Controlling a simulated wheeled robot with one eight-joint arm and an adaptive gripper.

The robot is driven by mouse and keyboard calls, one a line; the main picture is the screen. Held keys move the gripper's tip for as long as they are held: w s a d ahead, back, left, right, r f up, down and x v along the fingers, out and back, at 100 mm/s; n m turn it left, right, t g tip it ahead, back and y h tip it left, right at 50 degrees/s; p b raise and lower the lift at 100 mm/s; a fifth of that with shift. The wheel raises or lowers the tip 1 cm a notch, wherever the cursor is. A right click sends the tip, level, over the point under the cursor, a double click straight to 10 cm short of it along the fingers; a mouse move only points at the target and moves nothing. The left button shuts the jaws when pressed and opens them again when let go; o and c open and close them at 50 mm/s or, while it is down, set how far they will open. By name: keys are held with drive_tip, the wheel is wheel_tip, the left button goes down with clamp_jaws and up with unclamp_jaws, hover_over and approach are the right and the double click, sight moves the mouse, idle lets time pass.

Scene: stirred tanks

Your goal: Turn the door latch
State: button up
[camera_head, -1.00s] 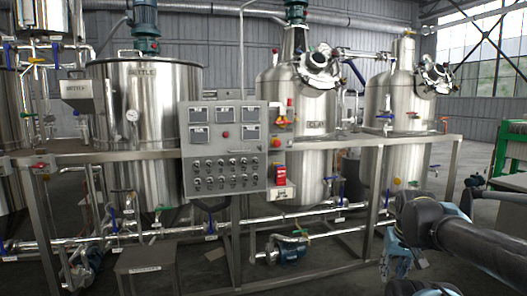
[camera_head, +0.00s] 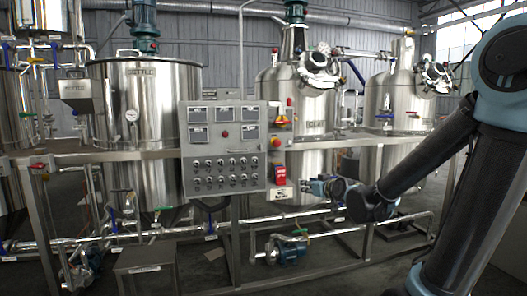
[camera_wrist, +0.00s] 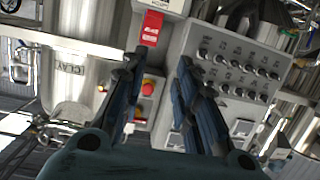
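A grey control cabinet (camera_head: 223,150) stands in the middle of the head view. On its right edge is a red-and-yellow rotary handle (camera_head: 284,118), which looks like the door latch. In the wrist view the cabinet (camera_wrist: 235,45) is upside down on the right. The wrist view shows my gripper (camera_wrist: 160,62) open and empty.
A red switch cover (camera_head: 277,172) is at the cabinet's lower right, close to my gripper. Steel tanks (camera_head: 150,100) stand behind a metal frame rail (camera_head: 95,157). Pipes and a blue pump (camera_head: 290,250) are below. Open floor shows at the lower right.

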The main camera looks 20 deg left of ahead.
drive_tip(key=w+a+r+t+y, duration=0.2)
drive_tip(key=a+r+t, duration=0.15)
drive_tip(key=a, duration=0.55)
drive_tip(key=m+t+y, duration=0.1)
drive_tip(key=t, duration=0.2)
approach(261, 147)
drive_tip(key=x, duration=0.8)
drive_tip(key=shift+w+r, duration=0.3)
drive_tip(key=shift+w, duration=0.05)
drive_tip(key=shift+c, duration=0.5)
clamp_jaws()
drive_tip(key=shift+t, duration=0.25)
